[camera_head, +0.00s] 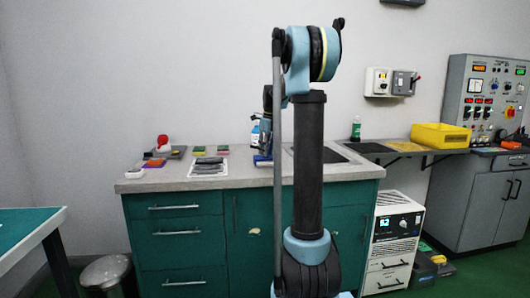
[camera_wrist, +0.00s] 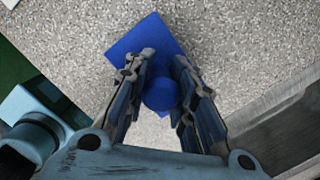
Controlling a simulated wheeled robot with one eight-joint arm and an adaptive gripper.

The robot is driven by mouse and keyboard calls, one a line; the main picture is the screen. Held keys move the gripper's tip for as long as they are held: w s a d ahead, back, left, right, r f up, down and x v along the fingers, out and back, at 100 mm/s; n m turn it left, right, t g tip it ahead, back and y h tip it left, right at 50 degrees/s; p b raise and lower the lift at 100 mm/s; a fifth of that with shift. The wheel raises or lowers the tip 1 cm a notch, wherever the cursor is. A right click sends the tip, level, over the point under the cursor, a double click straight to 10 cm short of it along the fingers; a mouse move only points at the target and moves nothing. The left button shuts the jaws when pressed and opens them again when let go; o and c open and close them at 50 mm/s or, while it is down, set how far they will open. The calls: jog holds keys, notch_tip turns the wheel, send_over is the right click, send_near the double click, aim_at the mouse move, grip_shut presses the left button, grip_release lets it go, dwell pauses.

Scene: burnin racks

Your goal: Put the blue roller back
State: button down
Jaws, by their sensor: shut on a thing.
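The blue roller (camera_wrist: 145,38) shows in the wrist view as a flat blue shape with a round blue end (camera_wrist: 160,95) between my fingers. My gripper (camera_wrist: 162,75) is shut on it, one finger on each side. Speckled grey countertop (camera_wrist: 230,40) lies below; I cannot tell whether the roller touches it. In the head view my gripper (camera_head: 265,143) is over the counter, partly hidden by my arm, with the blue roller (camera_head: 262,158) at its lower end near the counter's front edge.
A white tray with dark strips (camera_head: 209,169), green-topped blocks (camera_head: 200,150), a red-topped item (camera_head: 162,142) and an orange item (camera_head: 155,162) stand on the counter's left. A sink (camera_head: 335,155) is right of my gripper. Bare counter lies left of the roller.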

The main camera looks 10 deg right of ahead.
aim_at(269, 157)
jog(key=shift+s+f, duration=0.2)
jog(key=shift+f, duration=0.1)
jog(key=shift+s, duration=0.3)
jog(key=c, duration=1.4)
grip_release()
jog(key=shift+w, duration=0.15)
jog(key=shift+c, duration=0.2)
jog(key=shift+o, duration=0.7)
jog(key=shift+w+f, duration=0.75)
jog(key=shift+s+r, duration=0.4)
jog(key=shift+r, duration=0.15)
jog(key=r, duration=0.4)
jog(key=s+r, duration=0.1)
jog(key=r, duration=0.3)
jog(key=d+r, duration=0.1)
jog(key=r, duration=0.4)
jog(key=shift+s, duration=0.25)
